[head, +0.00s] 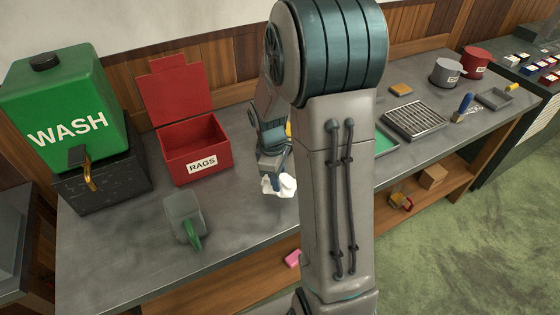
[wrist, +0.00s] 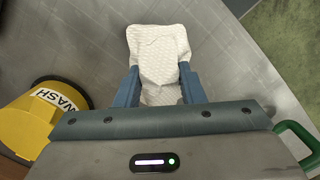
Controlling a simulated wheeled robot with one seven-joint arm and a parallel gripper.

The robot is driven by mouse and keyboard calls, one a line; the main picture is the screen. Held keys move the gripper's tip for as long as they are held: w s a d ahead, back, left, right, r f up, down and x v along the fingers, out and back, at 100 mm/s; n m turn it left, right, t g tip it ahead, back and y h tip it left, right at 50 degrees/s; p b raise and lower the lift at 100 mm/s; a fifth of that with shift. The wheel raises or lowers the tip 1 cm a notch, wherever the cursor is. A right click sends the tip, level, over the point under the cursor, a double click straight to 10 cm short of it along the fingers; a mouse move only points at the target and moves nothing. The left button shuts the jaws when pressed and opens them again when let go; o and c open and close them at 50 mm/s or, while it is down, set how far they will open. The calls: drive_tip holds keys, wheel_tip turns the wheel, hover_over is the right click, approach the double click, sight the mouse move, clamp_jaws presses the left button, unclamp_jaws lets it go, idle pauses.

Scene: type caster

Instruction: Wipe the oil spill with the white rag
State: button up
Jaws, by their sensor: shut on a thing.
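My gripper (head: 275,178) points down over the grey bench, left of my large arm link in the head view. It is shut on the white rag (head: 281,186), which bunches out below the fingers. In the wrist view the textured rag (wrist: 158,50) spreads out between and beyond the two blue fingers of my gripper (wrist: 158,80). The rag is close to the bench top; I cannot tell whether it touches. I cannot make out the oil spill in either view; my arm hides part of the bench.
An open red RAGS bin (head: 197,150) and a green WASH tank (head: 68,105) stand at the back left. A yellow WASH container (wrist: 45,110) is left in the wrist view. A metal grate (head: 415,119) lies right of my arm.

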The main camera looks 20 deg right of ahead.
drive_tip(key=shift+r+p, duration=1.15)
drive_tip(key=shift+r, duration=0.7)
